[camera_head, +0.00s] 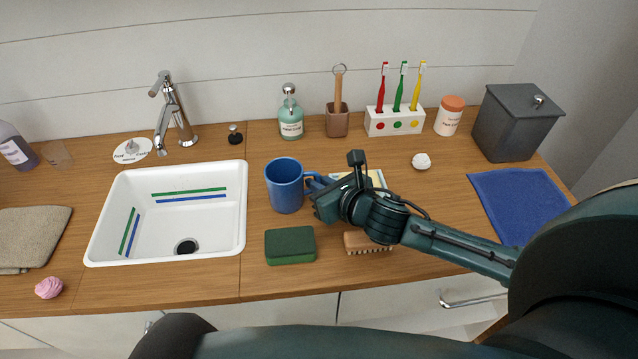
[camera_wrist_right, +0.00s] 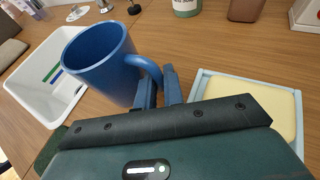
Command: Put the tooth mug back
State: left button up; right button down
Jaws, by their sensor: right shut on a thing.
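The blue tooth mug (camera_head: 285,186) is upright just right of the sink, over the wooden counter. My right gripper (camera_head: 312,184) comes in from the right and is shut on the mug's handle. In the right wrist view the mug (camera_wrist_right: 98,62) shows its open, empty-looking top, and the gripper's two fingers (camera_wrist_right: 158,90) sit on either side of the handle. I cannot tell whether the mug's base touches the counter. My left gripper is not in view.
A white sink (camera_head: 165,215) lies left of the mug. A green sponge (camera_head: 290,245) and a wooden brush (camera_head: 368,242) lie in front. A soap bottle (camera_head: 290,117), a brown holder (camera_head: 338,120) and a toothbrush stand (camera_head: 393,122) line the back. A blue cloth (camera_head: 520,203) lies right.

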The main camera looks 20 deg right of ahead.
jog(key=c, duration=1.5)
grip_release()
jog(key=v, duration=1.2)
jog(key=shift+s, duration=0.1)
